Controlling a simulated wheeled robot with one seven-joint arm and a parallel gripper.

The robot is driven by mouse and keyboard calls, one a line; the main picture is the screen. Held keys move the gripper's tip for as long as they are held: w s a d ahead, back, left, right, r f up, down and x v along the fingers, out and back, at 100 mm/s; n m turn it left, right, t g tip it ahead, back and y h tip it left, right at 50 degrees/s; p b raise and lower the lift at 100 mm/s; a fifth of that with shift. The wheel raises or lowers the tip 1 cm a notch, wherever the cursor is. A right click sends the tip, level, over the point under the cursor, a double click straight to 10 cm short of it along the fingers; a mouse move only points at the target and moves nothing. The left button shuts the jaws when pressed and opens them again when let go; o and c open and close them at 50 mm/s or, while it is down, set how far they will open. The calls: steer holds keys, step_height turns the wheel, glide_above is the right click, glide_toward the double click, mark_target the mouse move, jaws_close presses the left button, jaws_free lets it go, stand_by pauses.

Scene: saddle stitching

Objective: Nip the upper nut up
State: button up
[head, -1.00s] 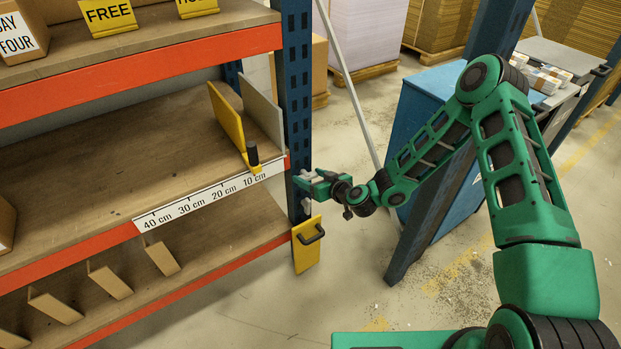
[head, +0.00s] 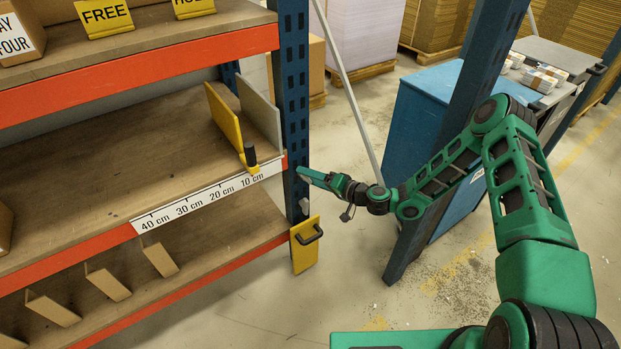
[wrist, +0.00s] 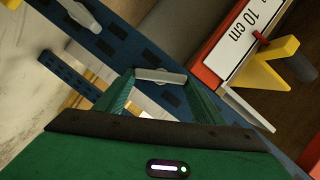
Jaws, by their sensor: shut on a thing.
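The upper nut (wrist: 162,76) is a light grey, bar-like wing on the blue upright (wrist: 120,48). In the wrist view it lies between the two green fingertips of my gripper (wrist: 161,82), which is shut on it. In the head view my gripper (head: 304,174) is at the front of the same blue upright (head: 294,100), and its fingers hide the upper nut. A second grey wing, the lower nut (wrist: 82,16), shows on the upright in the wrist view, apart from my fingers. It also shows small below my gripper in the head view (head: 304,206).
A yellow plate with a black handle (head: 305,245) hangs low on the upright. The shelf's orange beam and centimetre scale (head: 210,199) lie left of my gripper, with a yellow stop and black knob (head: 250,156) above. Another blue post (head: 440,170) stands behind my arm.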

steer(key=m, duration=0.1)
steer(key=m+y, duration=0.1)
steer(key=m, duration=0.1)
steer(key=f+m+y, duration=0.1)
steer(key=shift+w+d+m+t, duration=0.15)
steer(key=shift+d+m+t, duration=0.15)
steer(key=shift+m+t, duration=0.1)
steer(key=shift+f, duration=0.1)
stand_by(0.4)
steer(key=o, duration=1.1)
steer(key=shift+c, duration=0.2)
steer(key=shift+a, duration=0.1)
steer(key=v, duration=1.1)
steer(key=shift+w, duration=0.1)
